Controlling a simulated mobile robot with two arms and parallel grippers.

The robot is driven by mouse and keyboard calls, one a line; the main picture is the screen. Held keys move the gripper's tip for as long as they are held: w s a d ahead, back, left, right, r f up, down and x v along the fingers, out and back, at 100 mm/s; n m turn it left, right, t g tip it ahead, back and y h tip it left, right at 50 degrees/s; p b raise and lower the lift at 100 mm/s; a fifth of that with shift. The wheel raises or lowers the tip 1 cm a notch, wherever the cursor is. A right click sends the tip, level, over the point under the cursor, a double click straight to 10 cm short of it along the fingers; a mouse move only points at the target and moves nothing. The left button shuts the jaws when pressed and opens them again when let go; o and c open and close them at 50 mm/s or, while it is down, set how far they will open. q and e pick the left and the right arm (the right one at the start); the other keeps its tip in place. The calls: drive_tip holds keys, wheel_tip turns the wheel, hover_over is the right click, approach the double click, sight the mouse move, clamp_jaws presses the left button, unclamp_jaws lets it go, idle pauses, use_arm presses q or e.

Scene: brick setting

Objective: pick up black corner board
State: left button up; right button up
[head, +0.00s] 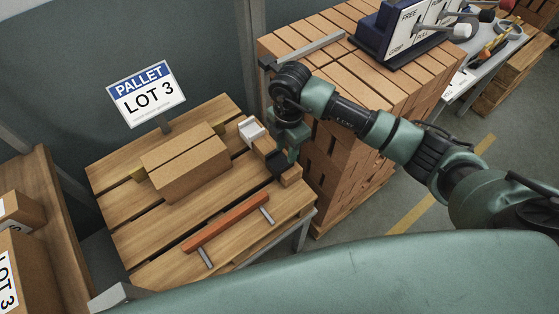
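A small black piece, which looks like the black corner board (277,166), stands at the right edge of the slatted wooden table (140,238). It is in a row between a brown piece (264,147) and a tan piece (291,175), with a white piece (250,129) at the far end. My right gripper (286,151) points down right at the black piece and partly covers it. I cannot tell whether its fingers touch the piece or how far apart they are. My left gripper is not in view.
A cardboard box (185,167) and a "PALLET LOT 3" sign (146,95) stand on the table. An orange bar with grey legs (226,222) lies near its front. A tall brick stack (390,85) rises close behind my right arm. Cartons (20,265) stand at left.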

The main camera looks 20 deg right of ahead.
sight(285, 165)
drive_tip(key=shift+d+f, duration=0.25)
drive_tip(key=shift+f, duration=0.15)
drive_tip(key=f, duration=0.2)
drive_tip(key=f+p, duration=0.1)
drive_tip(key=f, duration=0.1)
drive_tip(key=f+p, duration=0.1)
drive_tip(key=f, duration=0.1)
drive_tip(key=shift+w+a+f, duration=0.15)
drive_tip(key=shift+a+f, duration=0.1)
drive_tip(key=shift+f, duration=0.15)
clamp_jaws()
